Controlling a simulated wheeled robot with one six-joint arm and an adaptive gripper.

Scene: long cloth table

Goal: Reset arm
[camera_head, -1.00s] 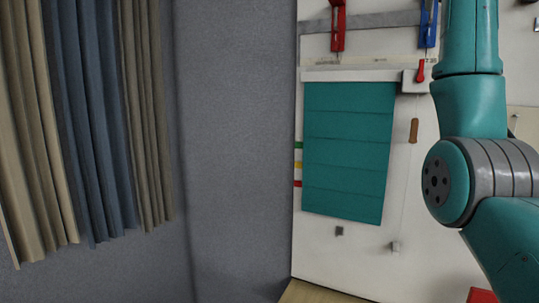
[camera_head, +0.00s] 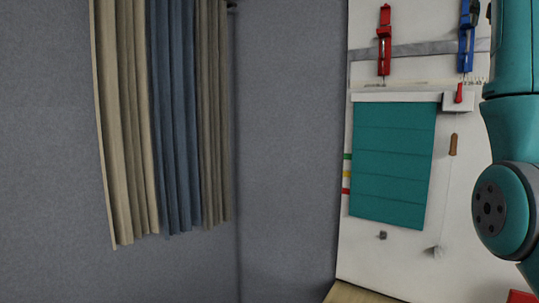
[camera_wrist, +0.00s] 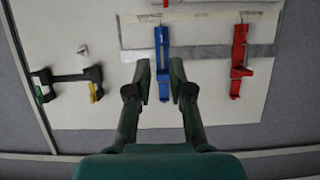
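In the wrist view my gripper (camera_wrist: 161,78) is open, with its two dark green fingers apart and nothing visibly held. A blue clamp (camera_wrist: 162,50) shows in the gap between the fingertips; I cannot tell how far beyond them it is. A red clamp (camera_wrist: 239,62) is to the right in that view. In the head view my teal arm runs along the right edge, and my gripper is out of frame. The red clamp (camera_head: 384,38) and the blue clamp (camera_head: 466,36) hang at the top of the white board (camera_head: 400,262).
A teal pleated blind (camera_head: 392,165) hangs on the board, with a brown toggle (camera_head: 453,145) on a cord beside it. Beige and blue curtains (camera_head: 176,120) hang on the grey wall (camera_head: 290,150). A black-handled item (camera_wrist: 67,82) is at left in the wrist view.

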